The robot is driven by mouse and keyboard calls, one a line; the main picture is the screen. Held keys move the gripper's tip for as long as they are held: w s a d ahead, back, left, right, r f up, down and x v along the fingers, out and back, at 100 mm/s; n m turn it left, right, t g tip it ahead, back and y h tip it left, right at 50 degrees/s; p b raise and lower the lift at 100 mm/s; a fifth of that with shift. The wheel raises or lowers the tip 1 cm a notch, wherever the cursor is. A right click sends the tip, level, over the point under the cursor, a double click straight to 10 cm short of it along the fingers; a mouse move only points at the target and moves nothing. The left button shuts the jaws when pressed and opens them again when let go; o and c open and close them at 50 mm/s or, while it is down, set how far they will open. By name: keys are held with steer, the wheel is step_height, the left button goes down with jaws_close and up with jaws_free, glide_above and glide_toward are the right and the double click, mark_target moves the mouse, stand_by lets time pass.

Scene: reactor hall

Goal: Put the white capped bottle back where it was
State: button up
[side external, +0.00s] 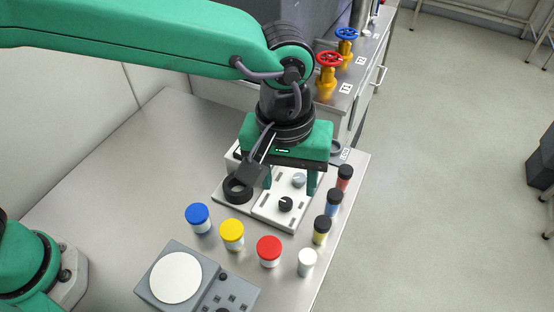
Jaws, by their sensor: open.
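The white capped bottle (307,263) stands upright on the steel table near its right front edge, right of the red-capped jar (269,252). Whether the fingertips touch the panel, I cannot tell.
Black-capped red (344,177), blue (333,203) and yellow (321,231) bottles line the right edge. Blue-capped (198,218) and yellow-capped (232,235) jars stand left. A scale (176,278) is in front. The table's left is clear.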

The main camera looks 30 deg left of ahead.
steer(key=w+a+r+m+t+h, duration=0.1)
steer(key=a+r, duration=0.3)
steer(key=a, duration=0.6)
steer(key=w+a+r+t, duration=0.1)
steer(key=a+r, duration=0.2)
steer(key=a, duration=0.7)
steer(key=s+a+t, duration=0.1)
steer(key=s+a, duration=0.2)
steer(key=a, duration=0.3)
steer(key=s+a+f+m+t+y, duration=0.1)
steer(key=s+a, duration=0.2)
steer(key=a, duration=0.3)
steer(key=s+a+t, duration=0.1)
steer(key=s+a, duration=0.2)
steer(key=a, duration=0.3)
steer(key=shift+s+f+m, duration=0.25)
steer(key=shift+f+m, duration=0.05)
steer(key=shift+f, duration=0.05)
